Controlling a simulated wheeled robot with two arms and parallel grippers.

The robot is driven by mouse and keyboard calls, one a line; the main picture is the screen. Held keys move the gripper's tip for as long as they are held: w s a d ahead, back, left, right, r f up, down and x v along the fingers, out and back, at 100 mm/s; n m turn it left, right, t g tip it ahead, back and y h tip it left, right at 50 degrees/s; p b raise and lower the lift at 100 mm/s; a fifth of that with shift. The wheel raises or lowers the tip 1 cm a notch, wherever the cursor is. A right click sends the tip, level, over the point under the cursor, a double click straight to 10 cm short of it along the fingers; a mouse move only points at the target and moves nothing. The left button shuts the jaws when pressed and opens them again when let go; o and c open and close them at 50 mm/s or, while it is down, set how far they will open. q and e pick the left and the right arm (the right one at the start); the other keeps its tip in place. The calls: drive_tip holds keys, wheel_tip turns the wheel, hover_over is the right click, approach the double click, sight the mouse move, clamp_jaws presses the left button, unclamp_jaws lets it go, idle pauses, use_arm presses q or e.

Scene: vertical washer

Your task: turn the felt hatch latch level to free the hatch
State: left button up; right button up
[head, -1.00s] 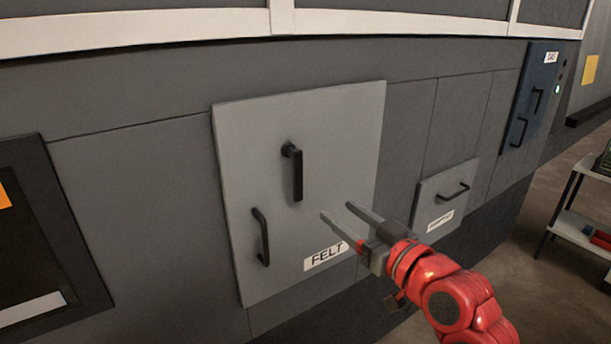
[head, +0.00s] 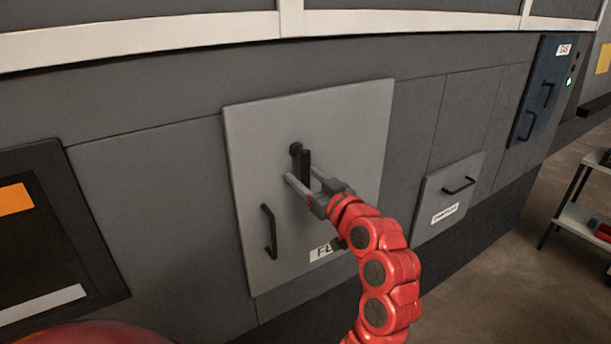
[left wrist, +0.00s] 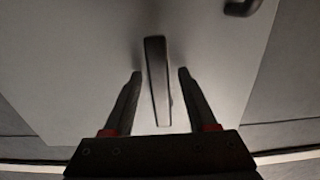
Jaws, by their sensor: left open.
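The felt hatch (head: 345,120) is a light grey square panel, closed flush in the dark machine wall. Its black latch (head: 305,163) hangs upright from a round pivot near the upper middle. My left gripper (head: 303,182) is open at the latch's lower part. In the left wrist view the latch (left wrist: 157,85) stands between the two fingers (left wrist: 160,80), with a gap showing on each side. The FELT label (head: 322,253) is partly hidden by my left arm. My right gripper is not in view.
A black fixed handle (head: 269,232) sits on the hatch's lower left. A smaller hatch (head: 447,197) with its own handle is to the right, then a blue panel (head: 540,90). A shelf cart (head: 580,215) stands far right. A dark framed opening (head: 50,230) is at left.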

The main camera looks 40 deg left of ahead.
use_arm(q)
clamp_jaws()
idle(1.4)
